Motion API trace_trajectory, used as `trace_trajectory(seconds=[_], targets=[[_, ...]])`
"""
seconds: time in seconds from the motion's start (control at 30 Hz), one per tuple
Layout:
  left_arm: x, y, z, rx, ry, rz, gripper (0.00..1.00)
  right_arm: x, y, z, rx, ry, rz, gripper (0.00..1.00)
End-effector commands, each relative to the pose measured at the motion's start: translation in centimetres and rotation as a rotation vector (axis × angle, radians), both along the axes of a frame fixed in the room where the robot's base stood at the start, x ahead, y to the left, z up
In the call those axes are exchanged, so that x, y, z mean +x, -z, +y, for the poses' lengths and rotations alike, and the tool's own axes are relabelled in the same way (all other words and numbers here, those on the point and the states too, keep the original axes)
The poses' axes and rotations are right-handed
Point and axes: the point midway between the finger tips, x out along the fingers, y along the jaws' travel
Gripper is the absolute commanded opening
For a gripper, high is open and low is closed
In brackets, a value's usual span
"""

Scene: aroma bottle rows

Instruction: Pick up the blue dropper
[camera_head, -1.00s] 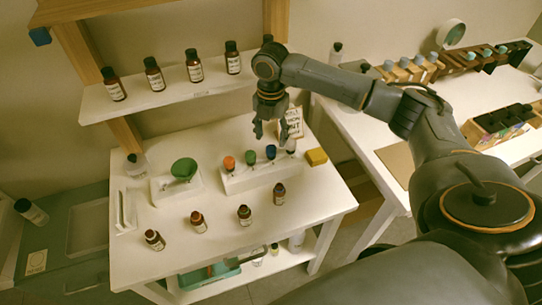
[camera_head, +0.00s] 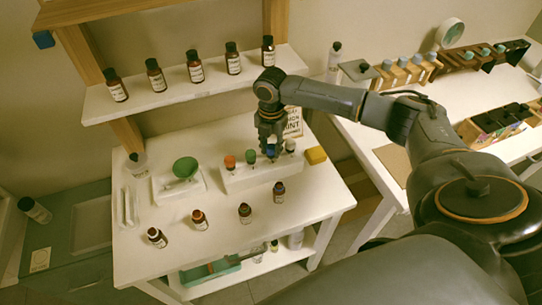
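The blue dropper (camera_head: 271,152) stands in the white rack (camera_head: 235,184) on the white table, right of the green dropper (camera_head: 251,156) and the orange dropper (camera_head: 230,161). A white-topped dropper (camera_head: 290,145) stands at the rack's right end. My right gripper (camera_head: 271,154) reaches down over the blue dropper, with its fingers at either side of the blue top. The fingers look apart, and they partly hide the dropper. My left gripper is not in view.
Several brown bottles stand in front of the rack, one of them at the right (camera_head: 279,191). A shelf (camera_head: 205,88) with bottles is behind. A sign (camera_head: 293,122) stands close behind my gripper.

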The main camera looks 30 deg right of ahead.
Motion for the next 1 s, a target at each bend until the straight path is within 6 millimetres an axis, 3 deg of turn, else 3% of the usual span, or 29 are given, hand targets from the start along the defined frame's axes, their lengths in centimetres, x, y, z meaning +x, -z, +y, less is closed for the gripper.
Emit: trace_trajectory(seconds=[0.37,0.8,1.0], targets=[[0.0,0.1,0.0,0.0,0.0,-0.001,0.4,0.1,-0.4,0.0,0.0,0.0,-0.001,0.2],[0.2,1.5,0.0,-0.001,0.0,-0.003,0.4,0.1,-8.2,0.0,0.0,0.0,-0.004,0.2],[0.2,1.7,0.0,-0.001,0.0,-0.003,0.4,0.1,-9.9,0.0,0.001,0.001,-0.001,0.2]])
